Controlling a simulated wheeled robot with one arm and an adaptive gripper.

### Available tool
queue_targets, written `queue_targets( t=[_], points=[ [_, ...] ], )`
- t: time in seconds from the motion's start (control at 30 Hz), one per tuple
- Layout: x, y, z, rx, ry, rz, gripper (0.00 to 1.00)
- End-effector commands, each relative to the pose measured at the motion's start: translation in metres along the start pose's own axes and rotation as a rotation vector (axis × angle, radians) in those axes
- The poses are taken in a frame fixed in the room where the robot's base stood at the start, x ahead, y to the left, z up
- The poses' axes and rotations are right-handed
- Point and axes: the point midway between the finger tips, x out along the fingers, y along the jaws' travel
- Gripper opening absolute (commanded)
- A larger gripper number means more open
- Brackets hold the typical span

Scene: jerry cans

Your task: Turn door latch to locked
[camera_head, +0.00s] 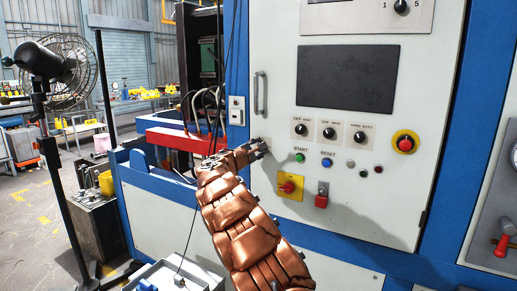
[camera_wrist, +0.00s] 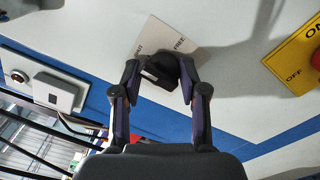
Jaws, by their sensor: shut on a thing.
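The door latch is a small black knob (camera_wrist: 162,68) on a pale label plate (camera_wrist: 166,40) in the wrist view. The plate reads "FREE" on its right part; the word on its left is partly hidden and hard to read. My gripper (camera_wrist: 158,82) has one finger on each side of the knob and is shut on it. In the head view my gripper (camera_head: 260,146) reaches the left edge of the white cabinet door (camera_head: 270,40), below the door handle (camera_head: 260,93). The latch is hidden there by my gripper. The knob's exact pointing direction is unclear.
Right of my gripper are selector knobs (camera_head: 330,132), a green start button (camera_head: 300,157), a blue reset button (camera_head: 326,162) and a red switch on a yellow plate (camera_head: 290,187). A small switch box (camera_head: 237,110) is on the blue frame to the left.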

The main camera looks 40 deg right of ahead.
Motion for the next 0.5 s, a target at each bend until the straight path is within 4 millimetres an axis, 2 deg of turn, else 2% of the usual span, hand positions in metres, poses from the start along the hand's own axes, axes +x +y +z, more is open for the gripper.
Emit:
queue_targets(
  t=[0.03,0.07,0.2,0.5],
  points=[
    [0.0025,-0.0125,-0.0063,-0.003,0.007,-0.019,0.08],
    [0.0026,-0.0126,-0.0062,-0.003,0.007,-0.019,0.44],
    [0.0024,-0.0109,-0.0051,-0.002,0.005,-0.016,0.58],
    [0.001,-0.005,-0.0017,0.0,0.002,-0.008,0.6]
  ],
)
